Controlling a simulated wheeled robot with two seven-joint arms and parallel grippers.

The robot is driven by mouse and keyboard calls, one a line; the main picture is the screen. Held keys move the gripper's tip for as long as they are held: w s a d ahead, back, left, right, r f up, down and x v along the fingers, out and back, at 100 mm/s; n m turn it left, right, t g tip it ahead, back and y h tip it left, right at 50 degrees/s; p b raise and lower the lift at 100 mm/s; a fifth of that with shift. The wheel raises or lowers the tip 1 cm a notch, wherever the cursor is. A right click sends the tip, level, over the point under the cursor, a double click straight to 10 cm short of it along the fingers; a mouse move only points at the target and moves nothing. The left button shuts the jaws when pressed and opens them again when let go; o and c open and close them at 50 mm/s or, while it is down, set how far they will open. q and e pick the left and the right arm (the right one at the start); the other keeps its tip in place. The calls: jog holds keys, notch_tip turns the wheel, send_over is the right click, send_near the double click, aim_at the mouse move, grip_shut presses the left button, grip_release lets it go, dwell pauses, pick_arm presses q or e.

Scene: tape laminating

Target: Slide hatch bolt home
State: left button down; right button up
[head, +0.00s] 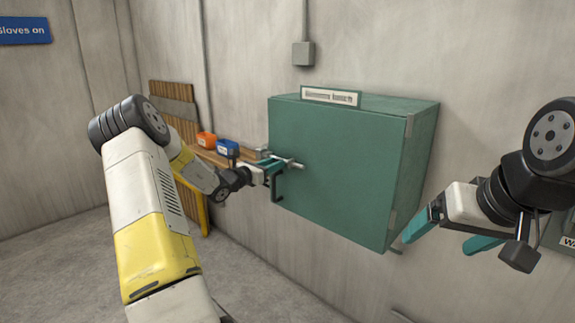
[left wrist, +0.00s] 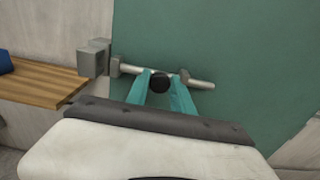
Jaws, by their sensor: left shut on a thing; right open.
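The green hatch (head: 335,160) is a box on the wall with its door shut. The metal bolt (head: 292,163) lies across the door's left edge. In the left wrist view the bolt (left wrist: 202,84) runs through brackets on the door, and its left end reaches the grey keeper block (left wrist: 94,58); whether it is inside the block I cannot tell. My left gripper (head: 274,168) is shut on the bolt's dark round knob (left wrist: 160,82), one teal finger on each side. My right gripper (head: 440,235) is open and empty, right of the hatch and apart from it.
A wooden shelf (left wrist: 40,84) left of the hatch holds orange (head: 207,140) and blue (head: 228,148) bins. A grey box (head: 303,53) is on the wall above. The floor in front is clear.

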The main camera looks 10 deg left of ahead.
pick_arm(q)
jog(key=shift+w+a+r, duration=0.1)
jog(key=shift+w+a, duration=0.25)
jog(key=shift+a, duration=0.3)
jog(key=shift+w+a+f, duration=0.1)
jog(key=shift+w+a, duration=0.2)
jog(key=shift+a, duration=0.35)
jog(key=shift+w+a+r, duration=0.1)
jog(key=shift+w+a, duration=0.25)
jog(key=shift+a, duration=0.3)
jog(key=c, duration=1.1)
grip_release()
jog(key=shift+a, duration=0.1)
jog(key=v, duration=0.7)
jog(key=shift+s+a, duration=0.1)
jog(key=shift+s, duration=0.2)
